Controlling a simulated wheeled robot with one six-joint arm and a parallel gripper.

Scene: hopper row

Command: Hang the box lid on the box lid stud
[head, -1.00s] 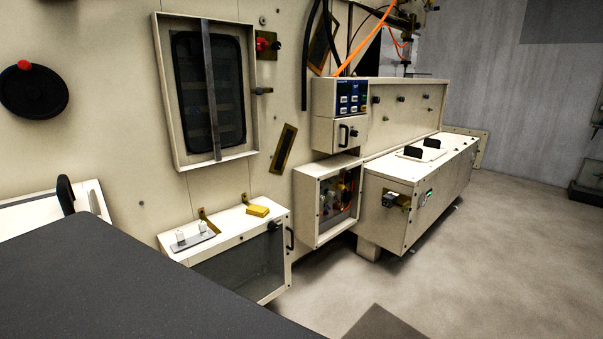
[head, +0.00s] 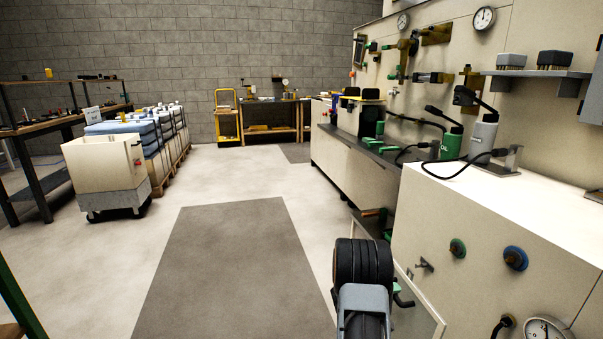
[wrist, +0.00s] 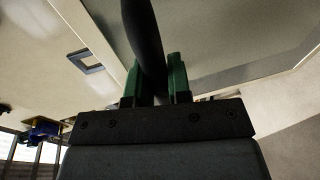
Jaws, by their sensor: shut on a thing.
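In the wrist view, my gripper (wrist: 163,80) has its two green fingers shut on a black bar-like handle (wrist: 144,30). Behind the handle is a pale-edged panel with a grey middle (wrist: 235,40), which looks like the box lid. In the head view, my gripper (head: 397,288) is at the lower right, partly hidden by my dark wrist. A pale-rimmed grey panel (head: 424,320), apparently the same lid, stands behind it, beside the white cabinet front. I cannot tell which fitting is the lid stud; a small dark fitting (head: 425,265) sticks out of the cabinet front.
A dark mat (head: 215,265) lies on open floor to the left. A cream bin on a cart (head: 105,165) stands farther left.

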